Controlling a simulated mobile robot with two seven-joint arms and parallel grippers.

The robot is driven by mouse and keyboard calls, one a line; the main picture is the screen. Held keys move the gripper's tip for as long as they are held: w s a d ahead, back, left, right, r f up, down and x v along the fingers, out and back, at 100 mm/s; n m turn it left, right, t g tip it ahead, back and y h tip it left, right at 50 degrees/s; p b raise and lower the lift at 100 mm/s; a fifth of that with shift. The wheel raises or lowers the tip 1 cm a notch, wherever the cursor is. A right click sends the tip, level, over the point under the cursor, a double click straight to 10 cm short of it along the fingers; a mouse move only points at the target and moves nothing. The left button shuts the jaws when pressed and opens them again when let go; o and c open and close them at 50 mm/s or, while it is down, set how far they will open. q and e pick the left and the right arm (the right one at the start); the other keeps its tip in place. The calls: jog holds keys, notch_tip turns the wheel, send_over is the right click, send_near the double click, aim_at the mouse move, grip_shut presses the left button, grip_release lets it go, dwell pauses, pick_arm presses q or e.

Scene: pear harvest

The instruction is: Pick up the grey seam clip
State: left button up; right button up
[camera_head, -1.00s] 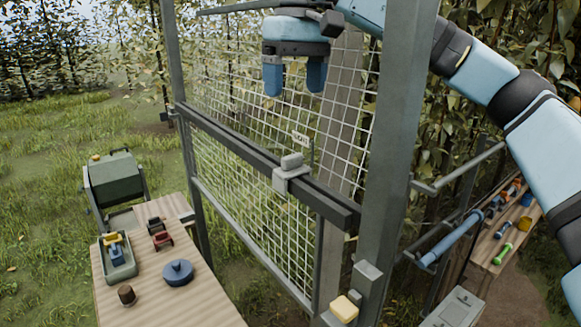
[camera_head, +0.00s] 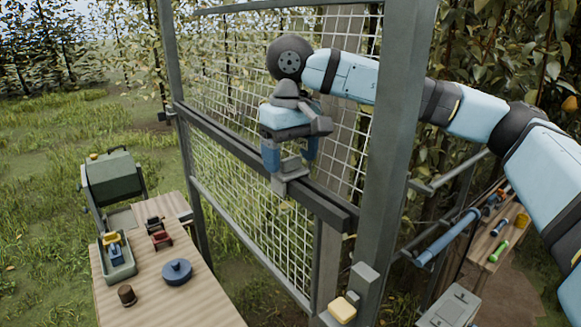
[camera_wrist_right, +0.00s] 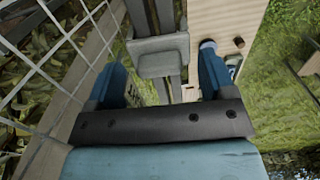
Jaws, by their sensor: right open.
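The grey seam clip (camera_head: 290,183) sits over the dark horizontal rail (camera_head: 330,208) of the mesh panel, its lower block hanging on the near face. My right gripper (camera_head: 290,158) is above it with its blue fingers pointing down. The fingers are apart, one on each side of the clip's raised top. In the right wrist view the clip (camera_wrist_right: 158,57) lies between and ahead of the two fingertips, with a gap on both sides. My left gripper is not in view.
A grey post (camera_head: 392,150) stands close to the right of the panel, beside my right arm. A wooden table (camera_head: 205,300) at lower left holds a tray (camera_head: 122,273), a blue round lidded thing (camera_head: 177,271) and small clamps. A yellow block (camera_head: 342,309) sits low by the post.

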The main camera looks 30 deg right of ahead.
jog(key=shift+d+f, duration=0.1)
jog(key=shift+f, duration=0.45)
jog(key=c, duration=0.6)
jog(key=shift+r, duration=0.1)
